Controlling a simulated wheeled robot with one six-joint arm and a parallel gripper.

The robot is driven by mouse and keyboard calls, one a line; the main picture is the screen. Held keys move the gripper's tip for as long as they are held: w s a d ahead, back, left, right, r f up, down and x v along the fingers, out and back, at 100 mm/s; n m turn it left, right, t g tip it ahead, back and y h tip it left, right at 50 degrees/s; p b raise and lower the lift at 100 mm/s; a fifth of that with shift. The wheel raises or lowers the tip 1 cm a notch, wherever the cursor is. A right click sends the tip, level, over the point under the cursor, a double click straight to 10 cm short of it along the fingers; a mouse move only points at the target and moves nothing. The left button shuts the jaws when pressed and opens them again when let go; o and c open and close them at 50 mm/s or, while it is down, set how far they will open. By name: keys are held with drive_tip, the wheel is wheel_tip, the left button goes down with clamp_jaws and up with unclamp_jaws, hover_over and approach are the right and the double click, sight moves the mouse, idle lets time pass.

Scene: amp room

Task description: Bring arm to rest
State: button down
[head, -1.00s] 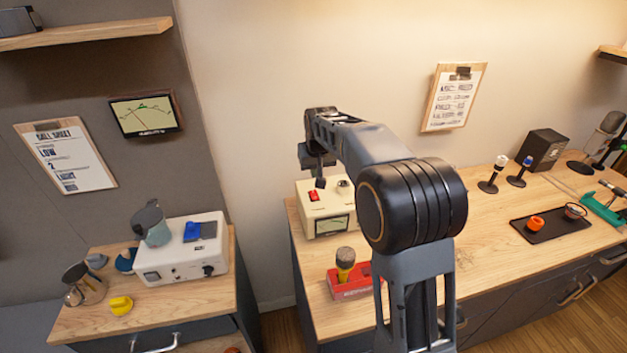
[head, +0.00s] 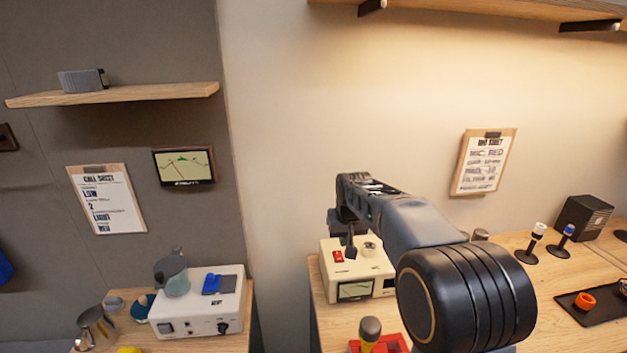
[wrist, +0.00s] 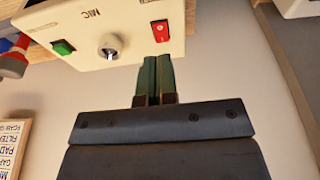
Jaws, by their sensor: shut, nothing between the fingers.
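My gripper (wrist: 158,80) shows in the wrist view with its two fingers together and nothing between them. In the head view my gripper (head: 350,250) hangs at the end of my raised arm, in front of the cream mic box (head: 357,291). In the wrist view the cream box (wrist: 85,38) fills the top, with a red switch (wrist: 160,31), a silver knob (wrist: 110,45) and a green button (wrist: 64,47). The fingertips appear close to the box near the red switch; I cannot tell whether they touch it.
A white machine (head: 203,312) stands on the left counter with a grey-green pitcher (head: 173,277) on it. A red holder (head: 392,345) with a yellow-handled microphone (head: 369,333) is below my arm. A black tray (head: 600,312) lies at the right. Open wall is above the box.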

drive_tip(key=s+d+t, duration=0.1)
drive_tip(key=s+d, duration=0.2)
drive_tip(key=s, duration=2.2)
drive_tip(key=shift+s+d+f+m, duration=0.15)
drive_tip(key=shift+s+f+m, duration=0.15)
drive_tip(key=shift+s+f, duration=0.1)
